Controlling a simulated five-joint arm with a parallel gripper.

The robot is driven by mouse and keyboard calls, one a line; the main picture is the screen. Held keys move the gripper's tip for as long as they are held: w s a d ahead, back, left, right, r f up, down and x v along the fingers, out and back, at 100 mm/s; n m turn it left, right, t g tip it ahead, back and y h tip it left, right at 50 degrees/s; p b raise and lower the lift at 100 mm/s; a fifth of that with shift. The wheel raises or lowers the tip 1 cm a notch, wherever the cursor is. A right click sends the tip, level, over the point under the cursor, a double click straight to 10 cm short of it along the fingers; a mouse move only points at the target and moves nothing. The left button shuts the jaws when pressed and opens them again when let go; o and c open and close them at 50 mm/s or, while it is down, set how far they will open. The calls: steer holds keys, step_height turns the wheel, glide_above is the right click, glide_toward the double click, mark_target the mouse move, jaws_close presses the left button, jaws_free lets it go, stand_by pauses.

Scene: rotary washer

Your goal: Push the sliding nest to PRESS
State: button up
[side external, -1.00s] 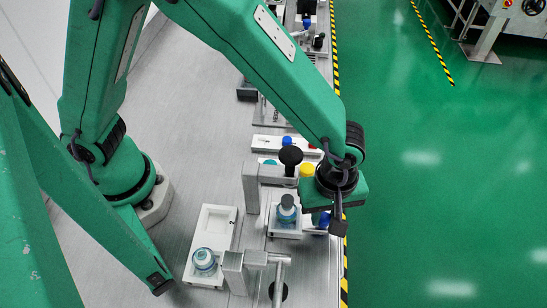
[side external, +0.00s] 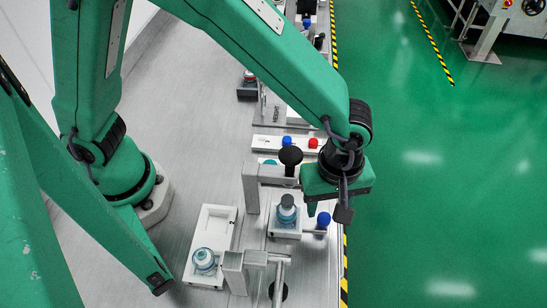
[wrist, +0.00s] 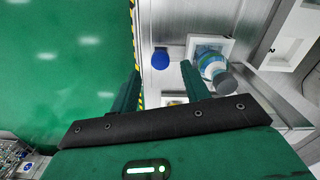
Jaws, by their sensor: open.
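The sliding nest (side external: 284,234) is a small white block holding a blue-and-grey part (side external: 287,210) upright. A rod with a blue knob (side external: 323,219) sticks out from its right side. My gripper (side external: 327,211) is open and empty, with its fingers pointing down by the blue knob. In the wrist view, the nest (wrist: 211,39) lies beyond the right finger. The blue knob (wrist: 160,58) shows ahead, between the lines of the two fingers, apparently apart from both. No PRESS marking is readable.
A grey post with a black round knob (side external: 290,156) stands behind the nest. A white tray with a blue-capped part (side external: 204,260) is at the left, beside a grey bracket (side external: 255,259). Blue and red buttons (side external: 313,143) are farther back. Striped tape marks the bench's right edge.

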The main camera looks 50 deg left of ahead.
steer(key=shift+r, duration=1.95)
step_height(320, 180, up, 6)
steer(key=f, duration=0.1)
steer(key=n, duration=1.2)
glide_above(325, 217)
step_height(325, 217, down, 5)
steer(key=shift+f, duration=0.1)
steer(key=shift+f, duration=0.1)
steer(key=shift+f, duration=3.75)
